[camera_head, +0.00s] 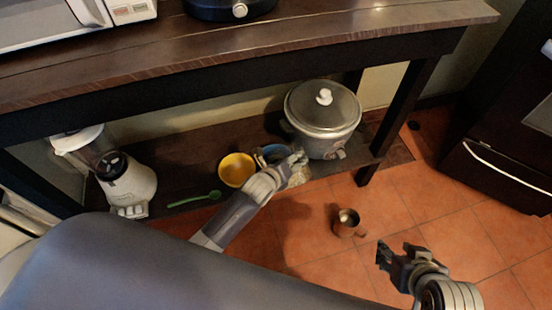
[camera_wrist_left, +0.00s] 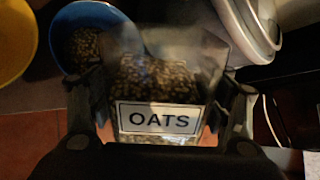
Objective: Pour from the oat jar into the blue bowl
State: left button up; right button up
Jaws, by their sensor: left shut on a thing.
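My left gripper (camera_head: 285,168) is over the lower shelf, shut on the clear oat jar (camera_head: 299,177). In the left wrist view, the jar (camera_wrist_left: 155,82) sits between both fingers, its white OATS label (camera_wrist_left: 158,120) facing the camera and brown pieces inside. It looks tilted, with its mouth end at the blue bowl (camera_wrist_left: 128,38). Brown pieces lie in that bowl. In the head view the blue bowl (camera_head: 268,151) is partly hidden by my left gripper. My right gripper (camera_head: 398,254) is open and empty above the tiled floor.
A yellow bowl (camera_head: 237,169) sits just left of the blue bowl, with a green spoon (camera_head: 199,199) nearby. A silver cooker (camera_head: 322,115) stands close on the right. A blender (camera_head: 125,180) is at the far left. A metal mug (camera_head: 346,221) stands on the floor.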

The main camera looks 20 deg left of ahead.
pick_arm(q)
jog(key=shift+w, duration=0.15)
pick_arm(e)
jog(key=shift+w, duration=0.1)
dwell(0.9)
pick_arm(q)
jog(key=shift+a+n+g+h, duration=0.15)
jog(key=shift+n+g+h, duration=0.15)
jog(key=shift+g, duration=0.2)
pick_arm(e)
jog(key=shift+w+a+r+t, duration=0.2)
jog(key=shift+w+r+t, duration=0.05)
jog(key=shift+w, duration=0.2)
jog(key=shift+w+a+r+t, duration=0.15)
jog(key=shift+w+r+t, duration=0.1)
jog(key=shift+w, duration=0.15)
pick_arm(q)
jog(key=shift+w+r, duration=0.1)
jog(key=shift+r, duration=0.05)
pick_arm(e)
jog(key=shift+s+d+f, duration=0.1)
jog(key=shift+s+f, duration=0.1)
dwell(0.7)
pick_arm(q)
jog(key=shift+w+a+r+n+g+h, duration=0.1)
jog(key=shift+a+r+n+g+h, duration=0.1)
jog(key=shift+n+g+h, duration=0.25)
dwell(0.9)
